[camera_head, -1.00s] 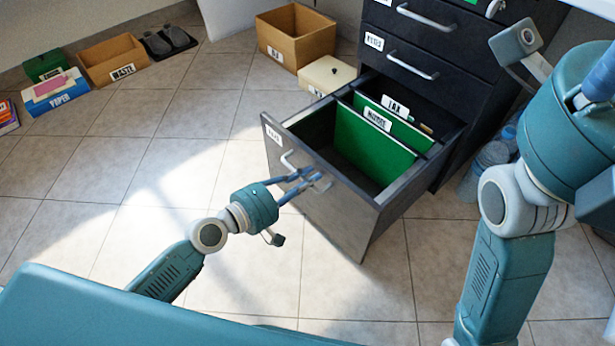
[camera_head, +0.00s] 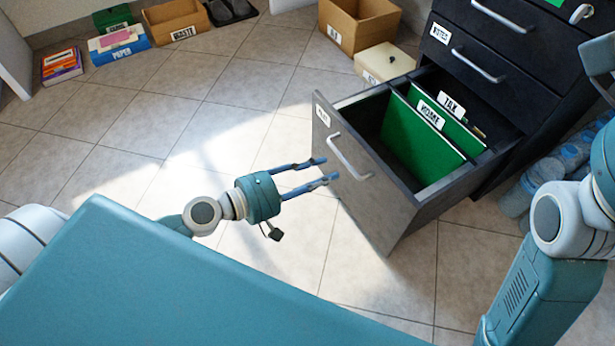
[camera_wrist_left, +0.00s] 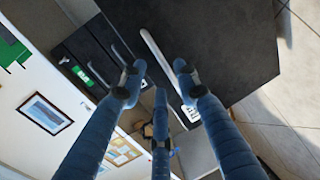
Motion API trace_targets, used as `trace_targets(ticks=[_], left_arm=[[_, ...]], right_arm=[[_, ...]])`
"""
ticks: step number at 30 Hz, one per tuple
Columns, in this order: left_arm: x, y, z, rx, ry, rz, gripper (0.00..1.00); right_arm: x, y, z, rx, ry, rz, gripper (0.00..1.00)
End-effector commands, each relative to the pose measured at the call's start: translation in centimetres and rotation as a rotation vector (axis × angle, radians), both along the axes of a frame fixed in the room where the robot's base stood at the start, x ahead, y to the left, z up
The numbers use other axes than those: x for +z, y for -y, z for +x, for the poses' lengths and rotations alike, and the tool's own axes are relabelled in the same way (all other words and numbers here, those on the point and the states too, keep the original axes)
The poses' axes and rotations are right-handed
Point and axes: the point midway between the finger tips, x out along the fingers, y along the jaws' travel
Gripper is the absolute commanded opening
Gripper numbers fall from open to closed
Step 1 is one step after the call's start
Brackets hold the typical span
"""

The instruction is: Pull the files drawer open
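The files drawer (camera_head: 365,205) is the bottom drawer of a dark cabinet and stands pulled well out.
Two shut drawers (camera_head: 478,62) are above the open one. A cardboard box (camera_head: 360,25) and a cream box (camera_head: 384,63) stand left of the cabinet. Bottles (camera_head: 570,155) stand to its right. Labelled boxes (camera_head: 118,45) line the back left. The tiled floor left of the drawer is clear.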

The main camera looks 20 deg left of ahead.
Motion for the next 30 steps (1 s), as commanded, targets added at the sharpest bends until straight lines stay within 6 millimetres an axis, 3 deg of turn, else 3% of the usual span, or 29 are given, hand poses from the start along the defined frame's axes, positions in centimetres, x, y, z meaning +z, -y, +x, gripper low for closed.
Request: trace_targets(ticks=[9,27,30], left_arm=[[0.6,-1.9,-2.7,0.001,-0.001,-0.003,0.32],[0.7,-2.0,-2.8,0.000,0.001,0.000,0.32],[1.6,-2.1,-2.4,0.018,0.032,0.023,0.32]], right_arm=[[0.0,0.0,0.0,0.000,0.000,-0.001,0.40],[0.0,0.0,0.0,0.000,0.000,-0.001,0.40],[0.1,0.0,0.3,0.000,-0.010,-0.001,0.40]])
